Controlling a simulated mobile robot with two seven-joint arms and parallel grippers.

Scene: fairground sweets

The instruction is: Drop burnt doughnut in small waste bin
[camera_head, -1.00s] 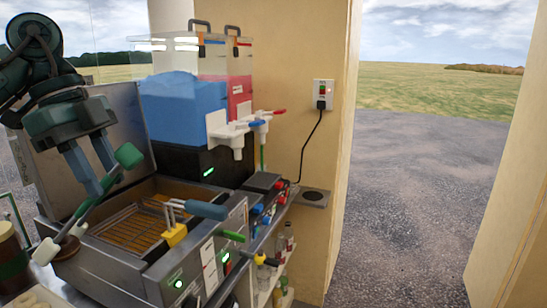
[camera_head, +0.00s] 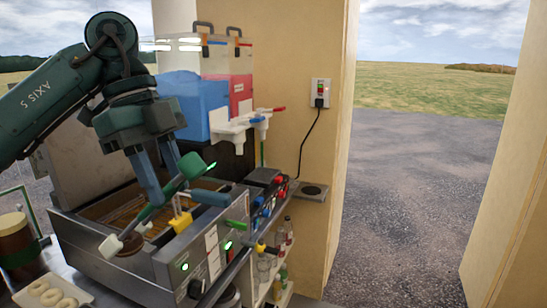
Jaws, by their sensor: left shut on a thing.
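My left gripper (camera_head: 163,202) is shut on the green tongs (camera_head: 170,187), whose handle end slants up to the right. The white tips (camera_head: 109,246) of the tongs point down to the left. A dark brown, burnt-looking doughnut (camera_head: 131,244) sits between the tips, at the near left side of the fryer (camera_head: 120,268); I cannot tell whether it is clear of the fryer's edge. I cannot make out the small waste bin with certainty. My right gripper is not in view.
A brown and green container (camera_head: 17,240) stands at the far left, with pale doughnuts (camera_head: 47,291) on a tray below it. A blue-handled basket tool (camera_head: 210,198) rests in the fryer. Blue and red drink dispensers (camera_head: 200,105) stand behind. A bottle shelf (camera_head: 272,290) is at right.

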